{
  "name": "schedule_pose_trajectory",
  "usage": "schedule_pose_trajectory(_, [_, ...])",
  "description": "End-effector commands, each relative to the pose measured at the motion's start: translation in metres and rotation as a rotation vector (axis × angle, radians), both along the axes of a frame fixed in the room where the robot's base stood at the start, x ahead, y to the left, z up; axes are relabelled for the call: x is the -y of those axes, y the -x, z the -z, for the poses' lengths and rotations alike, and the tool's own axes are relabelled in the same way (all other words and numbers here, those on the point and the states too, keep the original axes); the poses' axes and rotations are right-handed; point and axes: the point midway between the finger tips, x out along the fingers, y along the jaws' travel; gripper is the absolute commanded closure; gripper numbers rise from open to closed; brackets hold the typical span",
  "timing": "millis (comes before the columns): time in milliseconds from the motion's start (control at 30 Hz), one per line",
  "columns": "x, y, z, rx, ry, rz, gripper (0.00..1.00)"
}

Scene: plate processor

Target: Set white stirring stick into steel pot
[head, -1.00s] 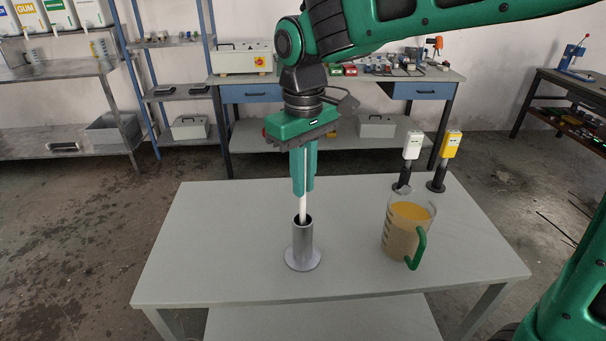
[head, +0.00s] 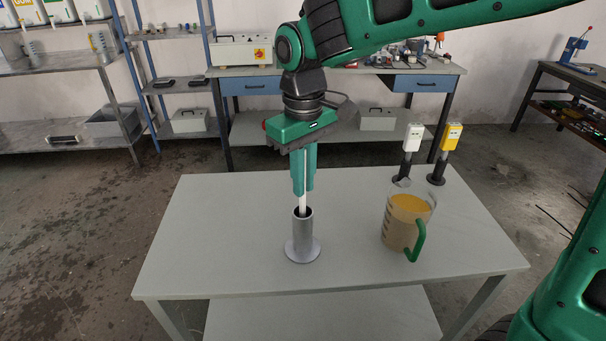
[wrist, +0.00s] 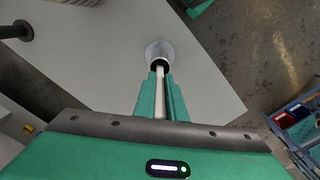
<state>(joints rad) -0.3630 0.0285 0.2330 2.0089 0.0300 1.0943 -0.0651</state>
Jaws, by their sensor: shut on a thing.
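The white stirring stick (head: 303,201) hangs upright between the green fingers of my gripper (head: 304,190), which is shut on it. Its lower end is inside the mouth of the steel pot (head: 303,240), a narrow cylinder on a round base standing on the grey table. In the wrist view the stick (wrist: 160,92) runs from between the fingers into the dark opening of the pot, whose round base (wrist: 159,48) shows beyond. The stick's lower tip is hidden in the pot.
A measuring jug (head: 406,226) of orange liquid with a green handle stands right of the pot. A white-topped device (head: 412,138) and a yellow-topped device (head: 450,138) stand at the table's back right. The table's left side (head: 210,240) is clear.

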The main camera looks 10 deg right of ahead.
Motion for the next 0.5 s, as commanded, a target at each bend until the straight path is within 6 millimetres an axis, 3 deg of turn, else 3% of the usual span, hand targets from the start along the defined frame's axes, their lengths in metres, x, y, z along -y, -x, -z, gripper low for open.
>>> schedule_pose_trajectory(467, [0.0002, 0.0003, 0.0079, 0.000, 0.000, 0.000, 1.00])
schedule_pose_trajectory(500, [0.0002, 0.0003, 0.0078, 0.000, 0.000, 0.000, 0.82])
